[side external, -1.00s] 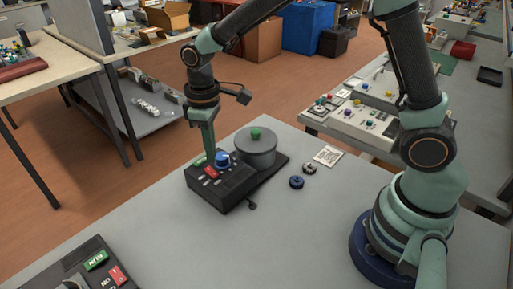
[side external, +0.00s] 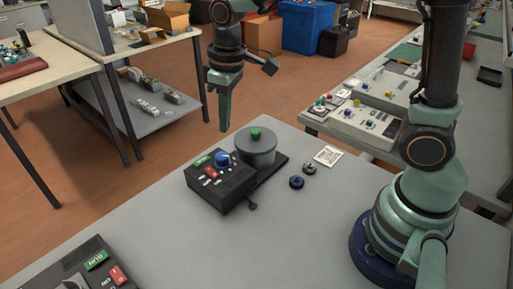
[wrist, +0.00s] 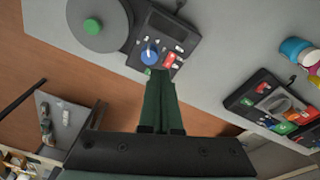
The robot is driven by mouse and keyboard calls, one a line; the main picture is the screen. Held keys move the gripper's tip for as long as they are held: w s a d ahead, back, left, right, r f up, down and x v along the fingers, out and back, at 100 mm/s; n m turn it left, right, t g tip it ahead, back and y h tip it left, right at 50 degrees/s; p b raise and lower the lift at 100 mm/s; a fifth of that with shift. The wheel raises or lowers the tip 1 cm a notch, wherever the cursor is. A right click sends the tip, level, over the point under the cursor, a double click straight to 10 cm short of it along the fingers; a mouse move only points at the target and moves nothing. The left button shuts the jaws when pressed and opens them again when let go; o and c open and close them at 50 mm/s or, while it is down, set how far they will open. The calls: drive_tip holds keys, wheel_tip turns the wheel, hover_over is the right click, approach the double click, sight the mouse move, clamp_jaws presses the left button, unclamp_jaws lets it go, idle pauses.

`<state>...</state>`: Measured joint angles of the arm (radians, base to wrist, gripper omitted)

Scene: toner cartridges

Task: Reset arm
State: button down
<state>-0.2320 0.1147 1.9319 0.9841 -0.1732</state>
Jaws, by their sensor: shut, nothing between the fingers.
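My gripper (side external: 224,128) is shut and empty, raised in the air above and behind the black control box, clear of it. In the wrist view my gripper (wrist: 160,74) shows as two green fingers pressed together. The black control box (side external: 222,190) sits on the grey table and carries a blue knob (side external: 222,160), a red switch and a green button. A grey round pot (side external: 257,151) with a green knob on its lid stands on the box's base plate. The blue knob (wrist: 150,53) and the pot (wrist: 98,22) also show in the wrist view.
A second black control box (side external: 85,268) with green and red buttons lies at the table's front left; it is also in the wrist view (wrist: 270,103). A dark blue round part (side external: 296,182), a small dark part and a white card (side external: 328,156) lie right of the pot. The table (side external: 250,250) is clear in front.

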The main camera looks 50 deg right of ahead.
drive_tip(key=s+d+r+m+t, duration=0.4)
drive_tip(key=s+d+r, duration=0.2)
drive_tip(key=s+d, duration=0.3)
drive_tip(key=shift+s+r+m, duration=0.15)
drive_tip(key=shift+s+m, duration=0.15)
drive_tip(key=shift+s, duration=0.25)
idle(0.3)
